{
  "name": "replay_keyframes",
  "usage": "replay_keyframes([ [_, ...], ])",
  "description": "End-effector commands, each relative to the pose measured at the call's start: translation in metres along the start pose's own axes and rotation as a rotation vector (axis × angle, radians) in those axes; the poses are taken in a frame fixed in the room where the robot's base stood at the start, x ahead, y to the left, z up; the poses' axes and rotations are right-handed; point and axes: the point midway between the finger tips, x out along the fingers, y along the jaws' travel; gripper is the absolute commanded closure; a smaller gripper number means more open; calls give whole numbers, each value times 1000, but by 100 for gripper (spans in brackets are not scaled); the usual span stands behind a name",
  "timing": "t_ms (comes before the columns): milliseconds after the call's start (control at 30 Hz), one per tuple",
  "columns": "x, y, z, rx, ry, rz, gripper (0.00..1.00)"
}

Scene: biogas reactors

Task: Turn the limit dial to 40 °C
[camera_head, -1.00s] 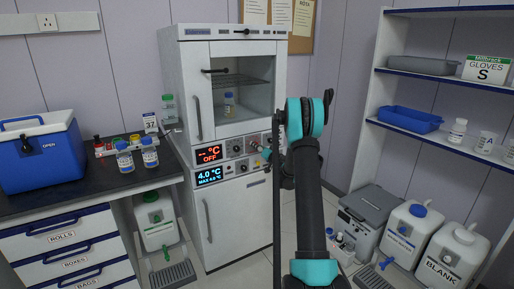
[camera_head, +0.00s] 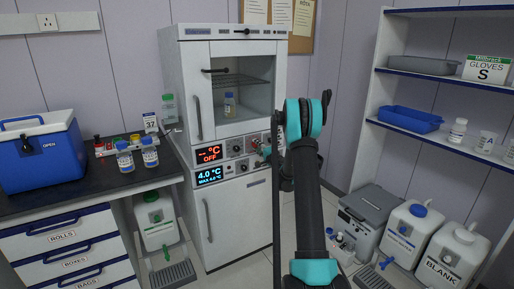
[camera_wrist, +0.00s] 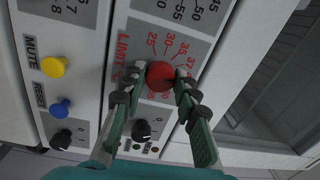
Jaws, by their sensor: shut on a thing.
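The red limit dial (camera_wrist: 160,75) sits on the grey panel under red "LIMIT" lettering, with red marks such as 25, 30 and 35 around it. My gripper (camera_wrist: 161,71) has one green-and-black finger on each side of the dial and is shut on it. The fingers cover part of the scale, and the dial's pointer cannot be made out. In the head view my gripper (camera_head: 266,149) is at the right of the cabinet's control panel, partly hidden by my arm. The red display (camera_head: 208,154) reads dashes, °C and OFF.
A yellow MUTE button (camera_wrist: 54,67), a blue RESET button (camera_wrist: 60,109) and black knobs (camera_wrist: 141,130) sit close to the dial. The glass-door cabinet (camera_head: 228,92) stands above the panel. Shelves (camera_head: 440,75) stand at the right, with a bench at the left.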

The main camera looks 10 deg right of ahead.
Motion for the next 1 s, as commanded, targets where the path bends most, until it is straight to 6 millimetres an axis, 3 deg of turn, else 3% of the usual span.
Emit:
replay_keyframes([
  [400, -1, 1, 0, 230, 13, -2, 99],
  [1000, -1, 1, 0, 279, 16, -2, 99],
])
